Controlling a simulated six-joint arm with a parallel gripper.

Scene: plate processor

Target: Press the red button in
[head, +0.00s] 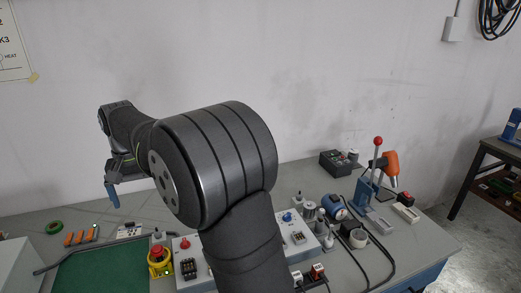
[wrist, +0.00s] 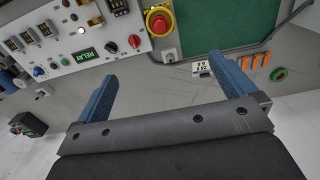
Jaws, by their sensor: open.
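A red mushroom button (head: 157,252) sits on a round yellow housing beside the panel's left end. In the wrist view, the red mushroom button (wrist: 159,23) is at the top, beyond the space between my fingers. A smaller red knob (wrist: 134,41) is on the white control panel (wrist: 85,62); it also shows in the head view (head: 185,243). I cannot tell whether the mushroom button is pressed. My gripper (wrist: 165,68) is open and empty, its blue fingers wide apart. In the head view, my gripper (head: 113,195) hangs at the left, above the bench, apart from both red parts.
A green mat (head: 100,272) with a dark rail lies left of the yellow housing. Orange pieces (head: 75,238) and a green ring (head: 54,227) lie farther left. A red-knobbed lever (head: 377,160) and cables stand at the right. My arm hides part of the panel.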

